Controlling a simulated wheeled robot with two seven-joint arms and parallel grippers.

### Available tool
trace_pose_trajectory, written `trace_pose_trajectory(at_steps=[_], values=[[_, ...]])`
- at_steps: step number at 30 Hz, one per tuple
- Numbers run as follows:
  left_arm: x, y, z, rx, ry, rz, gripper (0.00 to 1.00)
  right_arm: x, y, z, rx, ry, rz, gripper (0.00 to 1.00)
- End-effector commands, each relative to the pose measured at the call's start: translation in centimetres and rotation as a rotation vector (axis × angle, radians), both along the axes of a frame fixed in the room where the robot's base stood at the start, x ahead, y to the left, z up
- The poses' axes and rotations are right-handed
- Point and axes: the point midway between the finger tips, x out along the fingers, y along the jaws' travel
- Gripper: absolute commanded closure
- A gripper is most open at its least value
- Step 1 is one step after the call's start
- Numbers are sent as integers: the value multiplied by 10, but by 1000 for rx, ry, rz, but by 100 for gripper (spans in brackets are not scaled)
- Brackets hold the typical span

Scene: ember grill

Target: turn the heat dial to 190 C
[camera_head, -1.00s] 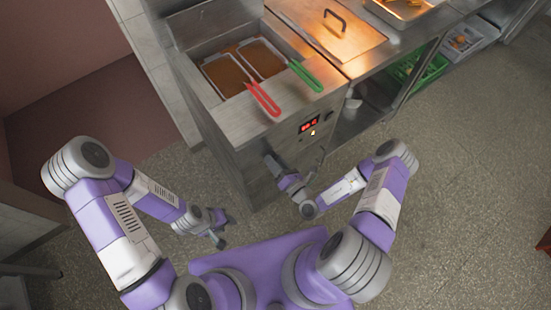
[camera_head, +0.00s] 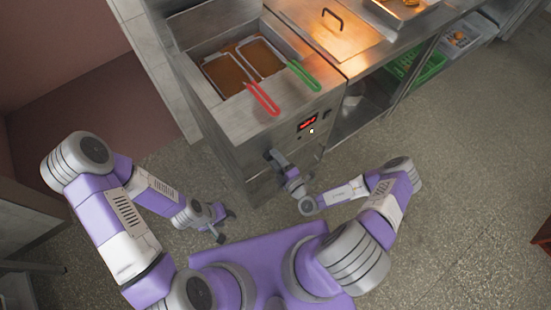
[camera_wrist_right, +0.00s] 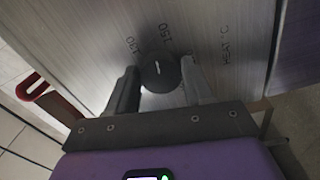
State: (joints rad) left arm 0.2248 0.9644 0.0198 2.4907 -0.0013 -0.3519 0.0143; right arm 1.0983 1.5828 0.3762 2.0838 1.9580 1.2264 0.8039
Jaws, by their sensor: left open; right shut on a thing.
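The heat dial (camera_wrist_right: 161,72) is a dark round knob on the metal front of the fryer (camera_head: 262,120), seen in the right wrist view. A short pale mark shows on its face. The labels 130 and 150 stand around its upper edge, with HEAT °C to the right; other numbers are hidden or unreadable. My right gripper (camera_wrist_right: 160,92) is shut on the dial, one finger at each side. In the head view my right gripper (camera_head: 274,157) covers the dial at the fryer's front. My left gripper (camera_head: 224,224) is open and empty, low over the floor at left.
The fryer's lit red display (camera_head: 307,122) is above and right of the dial. Baskets with a red handle (camera_head: 262,98) and a green handle (camera_head: 304,76) hang in the oil. A steel counter (camera_head: 345,65) continues to the right. The floor around me is open.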

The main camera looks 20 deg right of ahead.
Motion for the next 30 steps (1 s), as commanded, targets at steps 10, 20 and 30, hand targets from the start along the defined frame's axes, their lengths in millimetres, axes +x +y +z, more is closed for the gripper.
trace_pose_trajectory(at_steps=[10,20,30], values=[[0,0,-1,0,0,0,57,0,1,-2,310,111,0,79],[0,0,-5,0,0,0,57,-1,2,-3,605,218,1,79],[0,0,-11,0,0,0,57,-1,3,-4,909,328,1,79]])
